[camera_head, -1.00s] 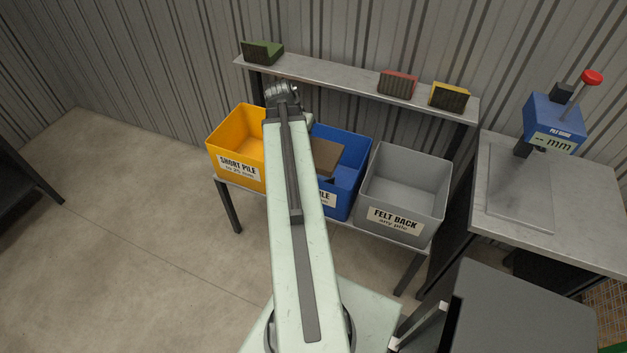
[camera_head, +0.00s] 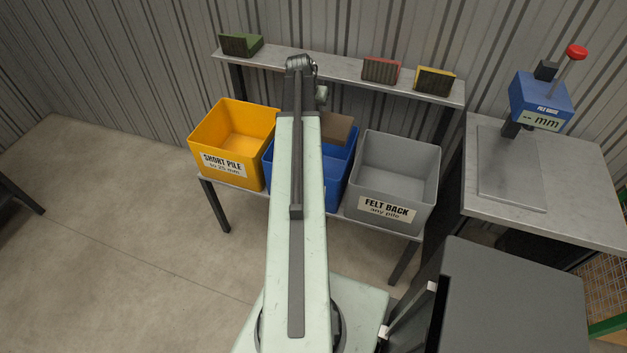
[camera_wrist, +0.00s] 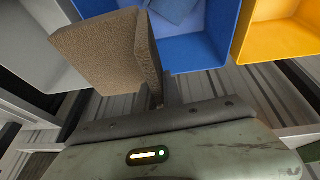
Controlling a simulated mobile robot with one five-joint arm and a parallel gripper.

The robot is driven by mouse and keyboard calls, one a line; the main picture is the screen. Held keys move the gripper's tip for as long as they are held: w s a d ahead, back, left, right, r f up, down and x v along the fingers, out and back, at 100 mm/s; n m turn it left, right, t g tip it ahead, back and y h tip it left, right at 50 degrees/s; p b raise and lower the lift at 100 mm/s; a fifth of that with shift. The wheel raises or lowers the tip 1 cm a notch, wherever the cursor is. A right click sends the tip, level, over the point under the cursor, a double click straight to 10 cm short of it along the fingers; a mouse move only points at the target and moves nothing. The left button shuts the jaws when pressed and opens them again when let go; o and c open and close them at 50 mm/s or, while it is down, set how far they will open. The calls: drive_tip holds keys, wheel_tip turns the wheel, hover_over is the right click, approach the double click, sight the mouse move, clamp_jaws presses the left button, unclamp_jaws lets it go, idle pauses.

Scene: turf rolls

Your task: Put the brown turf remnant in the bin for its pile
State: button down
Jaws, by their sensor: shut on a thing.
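The brown turf remnant (camera_head: 337,128) shows above the back right of the blue bin (camera_head: 340,172), partly behind my arm. In the wrist view the remnant (camera_wrist: 100,52) is a thick, tilted brown slab. My gripper (camera_wrist: 154,98) is shut on its edge; in the head view my arm hides the gripper. The yellow bin (camera_head: 232,126) is marked "SHORT PILE to 25 mm". The grey bin (camera_head: 393,180) is marked "FELT BACK any pile". The blue bin's label is hidden by my arm. A blue piece (camera_wrist: 174,8) shows inside the blue bin in the wrist view.
A narrow shelf (camera_head: 340,73) behind the bins bears a green sample (camera_head: 240,44), a red one (camera_head: 381,69) and a yellow one (camera_head: 434,80). A blue pile gauge (camera_head: 541,100) stands on a bench (camera_head: 590,175) at right.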

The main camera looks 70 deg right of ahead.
wheel_tip(320, 180, down, 19)
drive_tip(key=b, duration=1.9)
drive_tip(key=c, duration=1.5)
unclamp_jaws()
drive_tip(key=p+v, duration=1.2)
drive_tip(key=v, duration=0.1)
drive_tip(key=shift+d+r, duration=0.1)
drive_tip(key=shift+d, duration=0.05)
